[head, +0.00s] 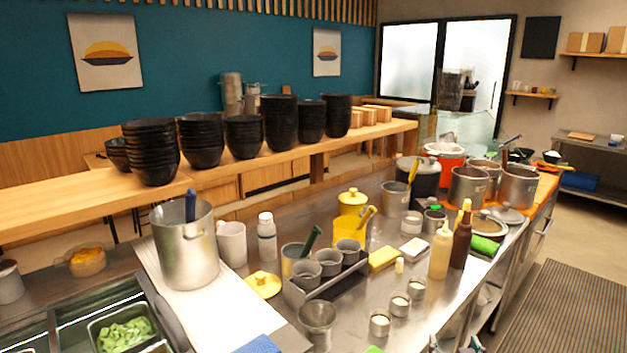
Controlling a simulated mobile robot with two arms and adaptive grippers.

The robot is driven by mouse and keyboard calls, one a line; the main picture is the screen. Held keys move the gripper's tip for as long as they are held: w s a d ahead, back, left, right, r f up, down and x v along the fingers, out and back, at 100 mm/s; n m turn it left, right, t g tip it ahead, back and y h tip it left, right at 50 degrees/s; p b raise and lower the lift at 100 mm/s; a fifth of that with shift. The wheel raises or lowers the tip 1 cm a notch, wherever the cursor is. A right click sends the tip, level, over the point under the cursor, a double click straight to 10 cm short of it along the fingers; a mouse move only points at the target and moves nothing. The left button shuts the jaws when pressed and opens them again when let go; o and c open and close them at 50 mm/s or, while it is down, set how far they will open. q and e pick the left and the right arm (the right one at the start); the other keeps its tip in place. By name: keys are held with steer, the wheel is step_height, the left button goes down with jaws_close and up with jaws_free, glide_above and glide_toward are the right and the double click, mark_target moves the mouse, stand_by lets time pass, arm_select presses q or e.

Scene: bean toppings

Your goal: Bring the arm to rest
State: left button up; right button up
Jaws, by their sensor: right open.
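My right gripper (457,346) shows only as fingertips at the bottom edge of the head view, right of centre. It is open, with nothing seen between the fingers; the rest of it is cut off by the frame. It is by the front edge of the steel counter (345,318). My left gripper is not in view.
Small metal cups (380,323), a cream squeeze bottle (441,250) and a brown bottle (461,238) stand near the counter's front edge. A large pot (186,252) is at left. Black bowl stacks (150,150) line the wooden shelf. Floor at right is clear.

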steer(key=s+a+f+n+g+y, duration=0.1)
steer(key=s+a+f+g, duration=0.25)
steer(key=s, duration=0.85)
steer(key=s+a+f+n+g+y, duration=0.15)
steer(key=s+a+g, duration=0.25)
steer(key=s, duration=0.8)
steer(key=s+a+f+n+g+y, duration=0.1)
steer(key=s+a+f+g, duration=0.25)
steer(key=s, duration=0.75)
step_height(320, 180, down, 25)
steer(key=s+g, duration=0.2)
steer(key=s+d+f, duration=0.3)
steer(key=s+f, duration=1.4)
steer(key=shift+g, duration=0.4)
